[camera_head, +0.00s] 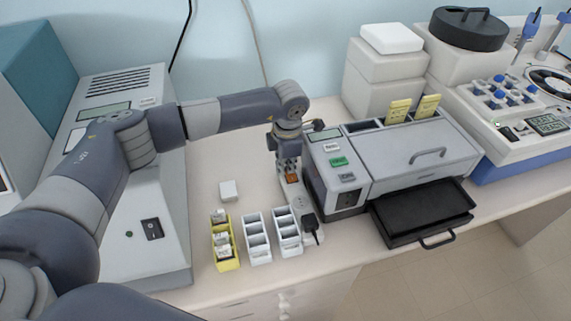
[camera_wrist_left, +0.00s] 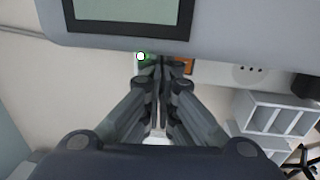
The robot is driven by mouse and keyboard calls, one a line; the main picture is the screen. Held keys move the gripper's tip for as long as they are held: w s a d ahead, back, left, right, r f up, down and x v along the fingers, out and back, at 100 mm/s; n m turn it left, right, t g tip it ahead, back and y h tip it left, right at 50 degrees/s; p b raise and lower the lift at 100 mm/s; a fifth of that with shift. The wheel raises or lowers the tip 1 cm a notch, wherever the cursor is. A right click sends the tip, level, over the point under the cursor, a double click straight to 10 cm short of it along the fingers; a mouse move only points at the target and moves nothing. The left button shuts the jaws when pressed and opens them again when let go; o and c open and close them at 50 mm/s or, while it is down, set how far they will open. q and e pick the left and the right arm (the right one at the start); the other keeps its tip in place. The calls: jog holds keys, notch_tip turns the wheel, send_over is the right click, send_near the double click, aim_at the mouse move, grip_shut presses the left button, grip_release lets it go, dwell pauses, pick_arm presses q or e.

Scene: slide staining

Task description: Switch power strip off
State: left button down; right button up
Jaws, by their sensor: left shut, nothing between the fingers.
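The white power strip (camera_head: 299,203) lies on the bench beside the grey staining machine, running toward the front edge. Its orange switch (camera_head: 292,178) is at the far part, just below my left gripper (camera_head: 290,168). In the left wrist view the strip (camera_wrist_left: 225,74) shows a round socket, and part of the orange switch (camera_wrist_left: 184,66) shows beside my fingertips (camera_wrist_left: 161,65). My left gripper is shut and empty, pointing down at the strip. I cannot tell whether its fingertips touch the switch, or which way the switch is set. My right gripper is out of view.
A black plug (camera_head: 310,224) sits at the strip's near end. White slide racks (camera_head: 257,240) and a yellow rack (camera_head: 226,250) stand left of it. The staining machine (camera_head: 418,155) is close on the right, its black tray (camera_head: 422,212) out. Bench behind the racks is mostly clear.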

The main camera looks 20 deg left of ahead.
pick_arm(q)
jog(key=shift+f+b, duration=0.3)
jog(key=shift+b, duration=0.1)
jog(key=shift+w+f+b, duration=0.1)
jog(key=shift+f+b, duration=0.15)
jog(key=shift+b, duration=0.25)
jog(key=shift+r+p, duration=0.3)
jog(key=shift+p, duration=0.1)
